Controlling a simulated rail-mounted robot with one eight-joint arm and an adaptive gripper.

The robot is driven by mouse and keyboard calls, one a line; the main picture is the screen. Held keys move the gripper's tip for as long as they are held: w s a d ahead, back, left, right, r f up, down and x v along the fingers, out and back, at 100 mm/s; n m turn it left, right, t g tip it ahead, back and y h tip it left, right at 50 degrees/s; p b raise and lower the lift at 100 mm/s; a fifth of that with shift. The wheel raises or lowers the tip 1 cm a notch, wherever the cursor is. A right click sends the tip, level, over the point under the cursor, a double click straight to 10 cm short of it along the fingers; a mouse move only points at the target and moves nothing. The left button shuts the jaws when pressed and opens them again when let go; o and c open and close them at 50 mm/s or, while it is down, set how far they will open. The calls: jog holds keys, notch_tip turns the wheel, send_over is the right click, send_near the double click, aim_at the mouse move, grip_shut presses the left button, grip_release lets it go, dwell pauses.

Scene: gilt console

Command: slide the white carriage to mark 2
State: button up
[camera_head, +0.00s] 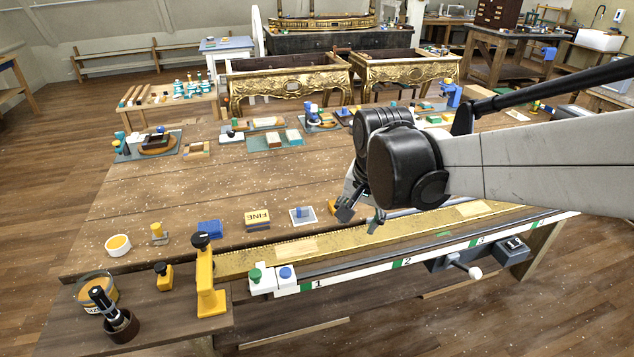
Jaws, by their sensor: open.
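The white carriage (272,284) sits at the left end of the rail (345,264), just left of the numeral 1. It carries a green knob (255,276) and a blue knob (286,272). Mark 2 (407,262) is a numeral beside a green patch on the white scale strip, right of the picture's middle. Marks 1 (318,284) and 3 (481,241) lie to either side of it. My gripper (359,214) is open and empty, pointing down behind the gilt bar. It is apart from the carriage, up and to its right.
A yellow clamp (208,282) stands just left of the carriage. A gilt bar (345,241) runs behind the rail. A dark box with a white-knobbed crank (470,263) hangs in front near mark 3. Small blocks (257,218) lie behind the bar. The scale strip around mark 2 looks clear.

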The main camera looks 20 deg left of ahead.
jog(key=s+a+g+p, duration=0.1)
jog(key=s+a+p, duration=0.1)
jog(key=a, duration=0.5)
jog(key=s+a+g+p, duration=0.1)
jog(key=s+a+p, duration=0.15)
jog(key=a, duration=0.35)
jog(key=m+h+p, duration=0.1)
jog(key=h+p, duration=0.1)
send_over(255, 272)
jog(key=shift+g, duration=0.3)
notch_tip(255, 272, down, 13)
jog(key=b, duration=0.5)
grip_shut()
